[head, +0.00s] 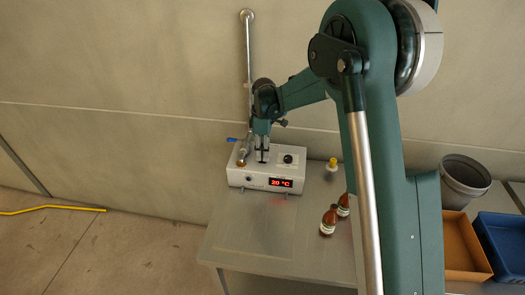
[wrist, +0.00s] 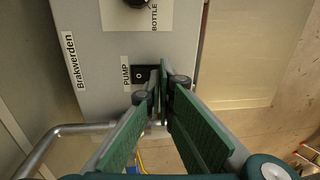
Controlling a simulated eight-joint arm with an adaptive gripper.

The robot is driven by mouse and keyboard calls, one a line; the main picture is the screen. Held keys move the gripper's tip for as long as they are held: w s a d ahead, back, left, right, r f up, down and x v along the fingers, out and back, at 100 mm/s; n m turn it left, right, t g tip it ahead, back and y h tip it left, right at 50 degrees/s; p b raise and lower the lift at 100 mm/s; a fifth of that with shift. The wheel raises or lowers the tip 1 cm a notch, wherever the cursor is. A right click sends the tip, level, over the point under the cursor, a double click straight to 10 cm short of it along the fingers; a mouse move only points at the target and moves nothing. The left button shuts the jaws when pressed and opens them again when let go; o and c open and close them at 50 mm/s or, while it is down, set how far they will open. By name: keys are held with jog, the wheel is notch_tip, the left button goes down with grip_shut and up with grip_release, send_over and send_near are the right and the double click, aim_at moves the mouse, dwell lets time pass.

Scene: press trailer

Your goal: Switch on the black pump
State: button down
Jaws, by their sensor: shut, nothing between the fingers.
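The black pump switch (wrist: 140,75) is a small rocker with a white mark, beside a PUMP label, on the pale top of the control box (wrist: 100,40). In the head view the white control box (head: 236,178) stands at the back of the table with a red display reading 20 °C. My gripper (wrist: 163,75) is shut and empty, its green-padded fingers pointing down at the right end of the switch and covering part of it. In the head view my gripper (head: 262,158) is over the box top. Whether the fingertips touch the switch I cannot tell.
A black knob (wrist: 135,2) sits by a BOTTLE label. A metal pipe (head: 248,60) rises at the box's left, near a blue lever (head: 232,139). Brown bottles (head: 328,222), a yellow-capped item (head: 332,164), a grey bucket (head: 464,178) and trays stand right. The front-left tabletop is clear.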

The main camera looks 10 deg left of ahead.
jog(key=shift+f, duration=0.2)
dwell(0.3)
jog(key=shift+s+f+t+b, duration=0.2)
jog(key=shift+f+t+b, duration=0.25)
jog(key=shift+b, duration=0.25)
jog(key=shift+r, duration=0.2)
jog(key=shift+w, duration=0.1)
jog(key=shift+w+r, duration=0.25)
jog(key=shift+w, duration=0.4)
jog(key=shift+r, duration=0.1)
notch_tip(320, 180, up, 14)
jog(key=s, duration=0.1)
jog(key=shift+s, duration=0.3)
